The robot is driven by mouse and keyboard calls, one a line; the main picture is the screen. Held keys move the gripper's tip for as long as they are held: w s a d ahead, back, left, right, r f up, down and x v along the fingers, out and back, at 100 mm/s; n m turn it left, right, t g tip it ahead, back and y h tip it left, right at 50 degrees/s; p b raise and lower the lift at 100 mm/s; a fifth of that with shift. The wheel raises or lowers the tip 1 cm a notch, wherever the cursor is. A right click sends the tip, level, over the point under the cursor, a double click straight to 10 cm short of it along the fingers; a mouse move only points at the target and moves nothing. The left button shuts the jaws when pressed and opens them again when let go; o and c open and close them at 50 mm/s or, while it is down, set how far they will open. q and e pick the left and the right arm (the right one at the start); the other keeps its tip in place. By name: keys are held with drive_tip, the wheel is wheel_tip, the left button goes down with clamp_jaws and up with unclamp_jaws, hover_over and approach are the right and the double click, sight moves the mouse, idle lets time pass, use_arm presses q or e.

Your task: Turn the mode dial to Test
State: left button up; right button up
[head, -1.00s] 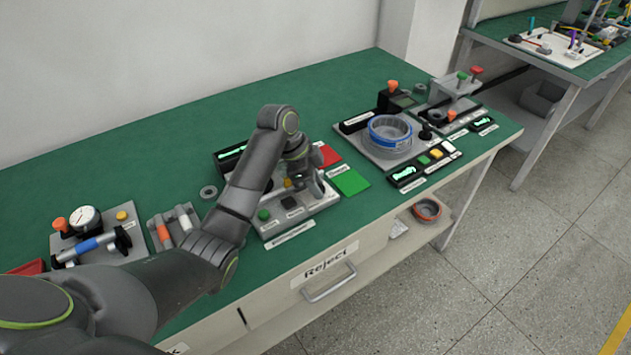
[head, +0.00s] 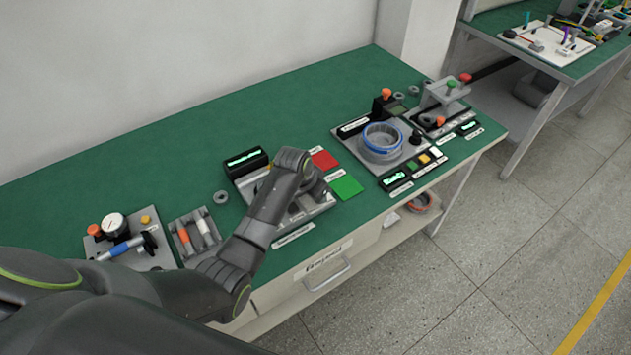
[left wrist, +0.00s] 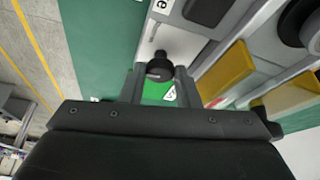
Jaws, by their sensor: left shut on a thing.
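A grey panel station (head: 244,188) with a lit display (head: 246,161) stands on the green bench; my left arm covers much of it in the head view. In the left wrist view a small black knob (left wrist: 159,68), which looks like the mode dial, sits between the fingertips of my left gripper (left wrist: 159,80). The gripper is shut on it. The dial's pointer and markings cannot be read, and the dial is hidden in the head view. My right gripper is not in view.
A red pad (head: 323,160) and a green pad (head: 346,187) lie right of the panel. A station with a blue-ringed hub (head: 381,142) stands farther right. A gauge fixture (head: 122,240) and a tray (head: 194,235) stand left. The rear bench is mostly clear.

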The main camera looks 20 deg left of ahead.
use_arm(q)
drive_tip(key=n+p, duration=0.1)
drive_tip(key=n+y+p, duration=0.1)
drive_tip(key=shift+d+r+n, duration=0.15)
drive_tip(key=shift+r+n, duration=0.1)
drive_tip(key=shift+n, duration=0.15)
drive_tip(key=shift+d+f+n+t+y+p, duration=0.15)
drive_tip(key=shift+n+y+p, duration=0.15)
drive_tip(key=shift+n+p, duration=0.4)
drive_tip(key=shift+a+n+t+y+p, duration=0.15)
drive_tip(key=shift+n+y+p, duration=0.25)
drive_tip(key=shift+n, duration=0.5)
drive_tip(key=shift+d, duration=0.1)
drive_tip(key=o, duration=0.7)
drive_tip(key=v, duration=1.7)
drive_tip(key=shift+b, duration=0.4)
